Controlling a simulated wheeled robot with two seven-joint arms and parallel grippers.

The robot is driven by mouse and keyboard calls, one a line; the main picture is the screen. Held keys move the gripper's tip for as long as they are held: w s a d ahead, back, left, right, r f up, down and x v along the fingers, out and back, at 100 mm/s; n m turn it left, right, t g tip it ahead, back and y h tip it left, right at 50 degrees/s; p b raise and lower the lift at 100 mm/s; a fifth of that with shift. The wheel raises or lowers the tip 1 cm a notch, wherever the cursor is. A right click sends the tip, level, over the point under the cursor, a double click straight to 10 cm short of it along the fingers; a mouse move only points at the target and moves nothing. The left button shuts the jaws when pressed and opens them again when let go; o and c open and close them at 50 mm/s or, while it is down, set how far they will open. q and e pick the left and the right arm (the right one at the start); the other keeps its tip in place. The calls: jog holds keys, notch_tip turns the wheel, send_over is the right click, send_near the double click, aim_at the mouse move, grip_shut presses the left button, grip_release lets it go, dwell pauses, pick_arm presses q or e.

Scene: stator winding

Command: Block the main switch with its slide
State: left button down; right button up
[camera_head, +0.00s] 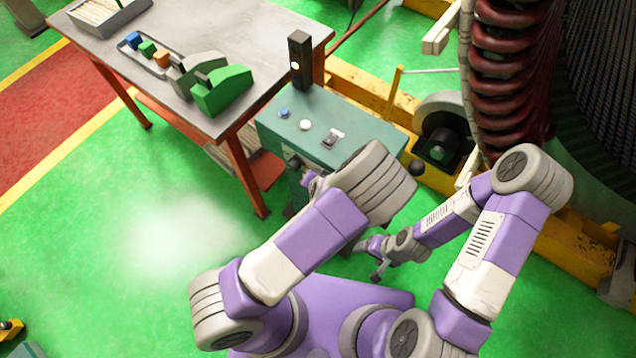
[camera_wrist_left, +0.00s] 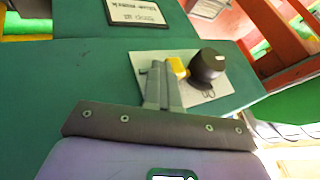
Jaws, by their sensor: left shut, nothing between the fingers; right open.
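The main switch is a round black knob (camera_wrist_left: 208,65) on a pale plate (camera_wrist_left: 212,92) in the left wrist view. The yellow slide (camera_wrist_left: 178,68) sits on the plate just left of the knob. My left gripper (camera_wrist_left: 161,68) is shut and empty, its tips right beside the slide; I cannot tell if they touch it. In the head view the green cabinet (camera_head: 272,128) stands at the centre, with a dark knob (camera_head: 293,161) on its front. My left gripper (camera_head: 311,184) is mostly hidden there by my own arm. My right gripper (camera_head: 378,268) is open and empty, low and away from the cabinet.
The cabinet top has a blue button (camera_head: 284,113), a white button (camera_head: 305,125) and a black signal post (camera_head: 300,60). A work table (camera_head: 215,25) with green and grey blocks stands at left. The large stator (camera_head: 500,75) is at right. Green floor at left is free.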

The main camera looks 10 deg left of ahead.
pick_arm(q)
jog(key=shift+a, duration=0.1)
jog(key=s+d+r+p, duration=0.3)
jog(key=s+d+r, duration=0.3)
jog(key=s+r, duration=0.1)
jog(key=shift+d+r+p, duration=0.25)
jog(key=shift+r+p, duration=0.1)
jog(key=shift+r, duration=0.15)
jog(key=s+a+f+n+g+h+b, duration=0.1)
jog(key=s+a+f+n+g+h, duration=0.1)
jog(key=s+f, duration=0.3)
jog(key=s+a+f+n+g+h+b, duration=0.1)
jog(key=s+a+f+n+g+h, duration=0.2)
jog(key=f, duration=0.4)
jog(key=s+n+g+h, duration=0.1)
jog(key=s+h, duration=0.1)
jog(key=shift+s+f+h, duration=0.15)
jog(key=shift+s+h, duration=0.15)
